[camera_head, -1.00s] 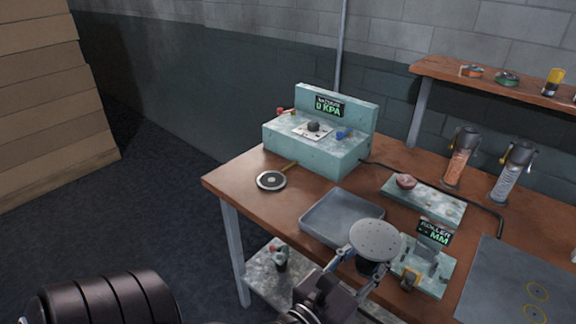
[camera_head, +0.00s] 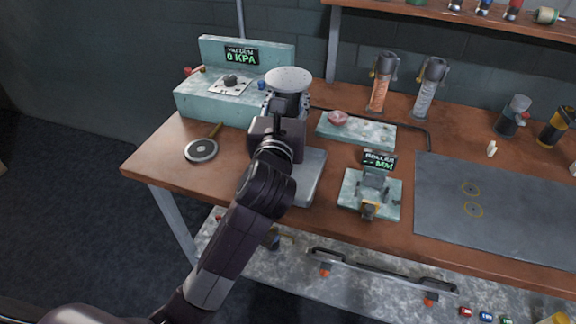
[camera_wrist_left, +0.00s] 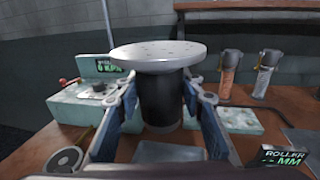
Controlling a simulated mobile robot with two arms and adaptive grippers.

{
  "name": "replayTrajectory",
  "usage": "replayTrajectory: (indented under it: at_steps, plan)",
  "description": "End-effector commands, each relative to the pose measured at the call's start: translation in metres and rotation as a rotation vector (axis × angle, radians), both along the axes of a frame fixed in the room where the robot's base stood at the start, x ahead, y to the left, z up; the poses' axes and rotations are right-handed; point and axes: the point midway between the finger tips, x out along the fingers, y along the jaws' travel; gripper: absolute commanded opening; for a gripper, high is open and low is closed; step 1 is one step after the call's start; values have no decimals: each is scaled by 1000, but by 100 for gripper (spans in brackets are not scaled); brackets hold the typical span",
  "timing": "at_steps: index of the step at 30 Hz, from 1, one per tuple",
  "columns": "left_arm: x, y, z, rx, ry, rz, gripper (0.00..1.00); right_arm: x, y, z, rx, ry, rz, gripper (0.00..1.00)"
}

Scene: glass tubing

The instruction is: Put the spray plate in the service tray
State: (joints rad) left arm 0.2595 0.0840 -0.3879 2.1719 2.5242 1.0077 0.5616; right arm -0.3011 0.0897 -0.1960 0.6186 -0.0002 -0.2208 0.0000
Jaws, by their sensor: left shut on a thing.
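The spray plate (camera_head: 288,79) is a pale round disc with small holes on top of a dark cylindrical body. My left gripper (camera_head: 284,104) is shut on that dark body and holds the plate upright above the bench; it also shows in the left wrist view (camera_wrist_left: 160,105), with a finger on each side. The grey service tray (camera_head: 312,180) lies on the bench, mostly hidden behind my left arm in the head view. In the left wrist view part of the tray (camera_wrist_left: 165,152) shows below the held body. My right gripper is not in view.
The vacuum box (camera_head: 225,92) stands behind and left. A round black-and-white disc (camera_head: 201,150) lies at the left edge. The roller unit (camera_head: 370,193) is right of the tray, with a teal block (camera_head: 357,132) behind. A dark grey mat (camera_head: 500,205) covers the right side.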

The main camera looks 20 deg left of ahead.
Motion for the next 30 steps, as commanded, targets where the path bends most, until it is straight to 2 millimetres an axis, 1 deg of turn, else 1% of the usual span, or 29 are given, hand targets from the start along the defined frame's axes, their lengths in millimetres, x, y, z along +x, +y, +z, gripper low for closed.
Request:
replayTrajectory:
  at_steps: [1, 3, 9, 12, 15, 20, 24, 27, 30]
  plan:
    - [-1, 0, -17, 4, 7, -1, 3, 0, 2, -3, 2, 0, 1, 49]
    - [-1, 0, -37, 5, 7, 0, 3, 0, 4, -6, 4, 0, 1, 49]
    - [-1, 0, -91, 3, 5, 0, 3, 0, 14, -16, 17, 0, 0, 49]
    - [-1, 0, -113, 3, 1, 0, 3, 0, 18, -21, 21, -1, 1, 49]
    - [-1, 0, -128, 1, -1, -1, 3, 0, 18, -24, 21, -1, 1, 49]
    - [-1, 0, -139, 0, -2, 0, 3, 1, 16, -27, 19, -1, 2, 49]
    - [-1, 0, -162, 2, 0, 0, 3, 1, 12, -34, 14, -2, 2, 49]
    - [-1, 0, -175, 1, -1, -1, 3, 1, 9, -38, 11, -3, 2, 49]
    - [-1, 0, -179, 1, -3, -1, 3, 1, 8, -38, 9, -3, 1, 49]
